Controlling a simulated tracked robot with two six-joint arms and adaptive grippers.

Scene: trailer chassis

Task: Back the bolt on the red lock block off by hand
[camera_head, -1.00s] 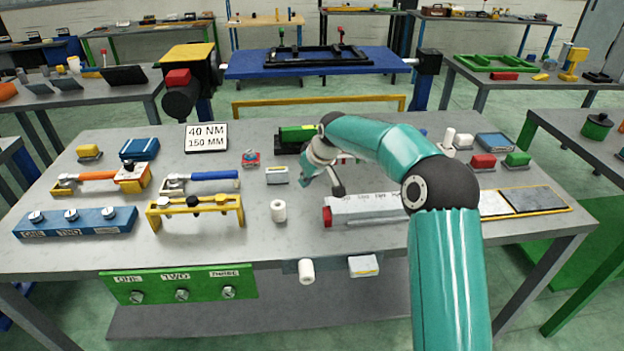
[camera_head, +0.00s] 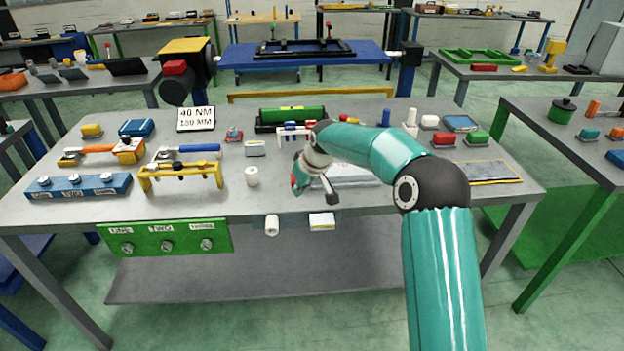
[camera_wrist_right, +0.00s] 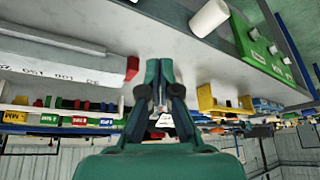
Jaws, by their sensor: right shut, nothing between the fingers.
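I cannot tell which is the lock block, and no bolt on either is clear. My right gripper (camera_head: 329,192) hangs over the front middle of the bench, beside the pale printed bar (camera_head: 352,173). In the right wrist view the fingers (camera_wrist_right: 158,68) are shut and empty, apparently near the bar's red end (camera_wrist_right: 132,68). My left gripper is out of view.
A yellow fixture (camera_head: 180,169), blue stand (camera_head: 80,186) and two wrenches stand at left. A green panel (camera_head: 165,238) hangs on the front edge. My right arm covers part of the bench's right side.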

